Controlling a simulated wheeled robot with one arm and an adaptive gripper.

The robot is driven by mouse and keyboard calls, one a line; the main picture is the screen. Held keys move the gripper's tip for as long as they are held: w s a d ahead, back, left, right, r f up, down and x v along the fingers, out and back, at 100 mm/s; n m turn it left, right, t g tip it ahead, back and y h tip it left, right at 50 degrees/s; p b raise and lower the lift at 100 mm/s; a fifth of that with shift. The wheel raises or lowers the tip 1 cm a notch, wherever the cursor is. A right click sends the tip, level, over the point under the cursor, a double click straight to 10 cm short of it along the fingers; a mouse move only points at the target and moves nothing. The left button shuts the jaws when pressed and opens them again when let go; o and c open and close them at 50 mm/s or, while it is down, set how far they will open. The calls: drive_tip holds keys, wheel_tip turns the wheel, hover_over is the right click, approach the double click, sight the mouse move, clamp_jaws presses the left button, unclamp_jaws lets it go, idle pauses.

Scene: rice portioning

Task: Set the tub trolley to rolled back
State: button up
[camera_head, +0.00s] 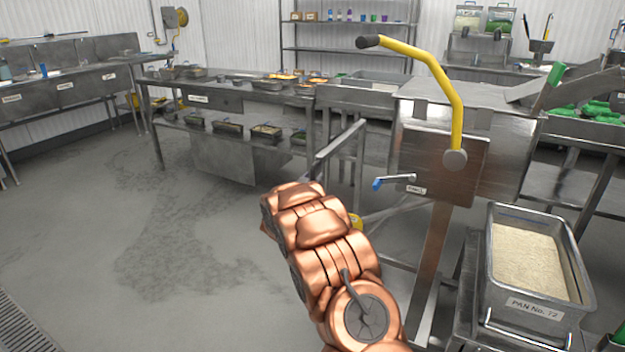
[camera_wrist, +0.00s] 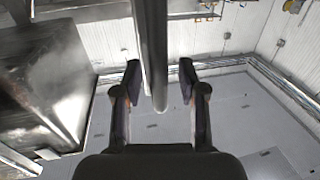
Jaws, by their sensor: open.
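A grey metal tub (camera_head: 583,262) filled with pale rice, with a "PAN No." label on its front, sits on a low metal stand at the lower right. I cannot tell whether this stand is the tub trolley; its wheels are not clear. In the wrist view, my gripper (camera_wrist: 157,88) is open, with two dark fingers apart. A grey metal bar (camera_wrist: 153,45) comes down from the top and its rounded end shows between the fingers. I cannot tell its depth or whether it touches them. In the head view, my copper arm hides the gripper.
A steel machine with a yellow lever (camera_head: 456,95) and a blue-tipped handle (camera_head: 395,181) stands beside the tub. A grey rail (camera_head: 338,143) rises behind my arm. A steel table (camera_head: 215,98) with trays stands behind. The floor (camera_head: 130,220) at left is clear.

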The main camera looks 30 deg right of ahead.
drive_tip(key=shift+c, duration=0.3)
clamp_jaws()
idle(0.5)
